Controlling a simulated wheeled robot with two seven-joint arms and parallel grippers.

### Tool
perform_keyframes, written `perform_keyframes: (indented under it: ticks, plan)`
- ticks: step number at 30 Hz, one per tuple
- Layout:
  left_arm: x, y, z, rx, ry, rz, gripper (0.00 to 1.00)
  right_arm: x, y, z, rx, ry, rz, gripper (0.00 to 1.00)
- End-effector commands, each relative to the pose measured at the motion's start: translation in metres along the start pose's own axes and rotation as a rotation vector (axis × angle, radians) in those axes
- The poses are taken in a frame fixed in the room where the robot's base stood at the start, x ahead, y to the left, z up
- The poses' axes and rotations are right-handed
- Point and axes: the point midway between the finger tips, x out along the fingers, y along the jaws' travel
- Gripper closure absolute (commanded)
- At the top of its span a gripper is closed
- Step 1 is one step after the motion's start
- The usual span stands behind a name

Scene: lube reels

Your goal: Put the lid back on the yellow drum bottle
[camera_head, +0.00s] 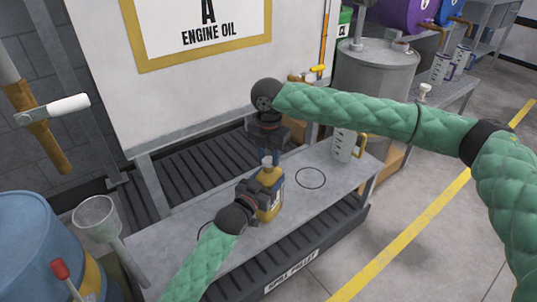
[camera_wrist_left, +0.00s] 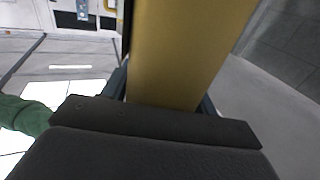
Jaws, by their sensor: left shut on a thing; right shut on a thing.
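The yellow bottle (camera_head: 271,180) stands upright on the grey metal bench. My left gripper (camera_head: 265,199) is shut on its body from the near left side. In the left wrist view the bottle's yellow side (camera_wrist_left: 185,50) fills the space between the fingers. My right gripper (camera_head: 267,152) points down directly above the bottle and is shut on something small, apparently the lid. A pale piece (camera_head: 267,160) shows at the bottle's top, just under the right fingertips. I cannot tell whether it is the lid or the neck, or whether they touch.
A grey jug with a yellow handle (camera_head: 344,145) stands at the bench's back right. A drawn black circle (camera_head: 310,178) marks bare bench top (camera_head: 322,195) right of the bottle. A funnel (camera_head: 97,212) and blue drum (camera_head: 35,245) are at left. A grey drum (camera_head: 375,80) stands behind.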

Motion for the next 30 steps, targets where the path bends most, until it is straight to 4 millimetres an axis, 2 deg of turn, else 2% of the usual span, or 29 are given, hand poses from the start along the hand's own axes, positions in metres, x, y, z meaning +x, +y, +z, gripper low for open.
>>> perform_keyframes:
  ticks: [14,15,18,23,30]
  plan:
    - [0.0,0.0,0.0001,0.0,0.0,0.0,0.82,0.0076,0.0001,0.0,0.0,0.0,0.0,0.87]
    - [0.0,0.0,0.0001,0.0,0.0,0.0,1.0,0.0071,0.0001,0.0001,0.001,0.0,0.0,0.87]
    - [0.0,0.0,0.0002,0.0,0.0,0.0,1.0,0.0074,0.0001,-0.0001,0.028,0.0,0.0,0.87]
    - [0.0,0.0,0.0002,0.0,0.0,0.0,1.0,0.0082,0.0002,-0.0006,0.198,0.001,0.0,0.87]
    - [0.0,0.0,0.0002,0.0,0.0,0.0,1.0,0.0079,0.0005,-0.0008,0.553,0.001,0.0,0.87]
